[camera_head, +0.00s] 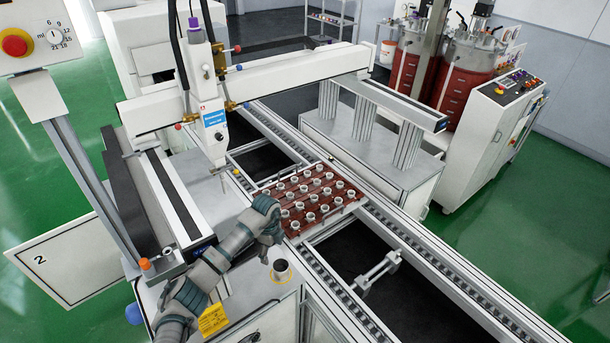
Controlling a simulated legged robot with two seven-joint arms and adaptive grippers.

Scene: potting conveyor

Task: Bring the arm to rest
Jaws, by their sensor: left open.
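My left arm (208,268) reaches up from the lower left of the head view. My left gripper (270,217) is at its end, beside the near-left edge of a red-brown tray (287,226). The gripper is open; its fingers are small and partly hidden by its own body, and I see nothing held in it. Whether it touches the tray cannot be told. My right gripper is not in view.
The tray holds several small white round parts on the conveyor rails (385,232). A white gantry with a dispensing head (214,125) stands over the conveyor. A control box with a red button (15,43) is upper left.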

